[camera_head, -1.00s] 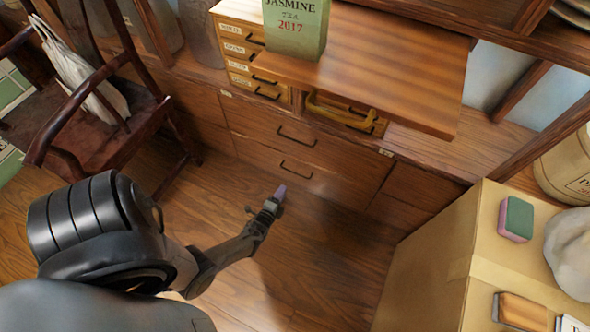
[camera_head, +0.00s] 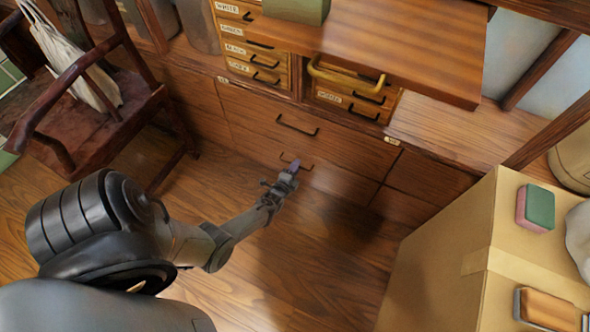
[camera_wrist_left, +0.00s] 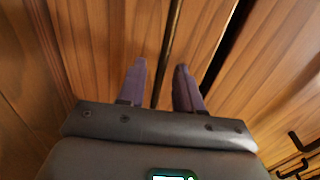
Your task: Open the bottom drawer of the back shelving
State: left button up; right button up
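The back shelving has two wide wooden drawers low down, one above the other. The bottom drawer (camera_head: 336,184) looks shut, and its dark bar handle (camera_head: 309,168) is partly covered by my left gripper. My left gripper (camera_head: 291,168) is at this handle in the head view. In the left wrist view its two purple fingers (camera_wrist_left: 160,78) stand apart, pointing at wooden fronts. A dark line runs between them; I cannot tell whether it is the handle or a seam. Contact is not clear. My right gripper is in neither view.
The upper wide drawer (camera_head: 340,145) has its own handle (camera_head: 297,125). Small labelled drawers (camera_head: 250,50) and a brass-coloured handle (camera_head: 345,80) are above. A wooden chair (camera_head: 75,120) stands left. A cardboard box (camera_head: 450,240) with a sponge (camera_head: 536,208) stands right.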

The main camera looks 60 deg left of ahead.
pick_arm(q)
jog(key=shift+w+a, duration=0.1)
grip_shut()
dwell(1.4)
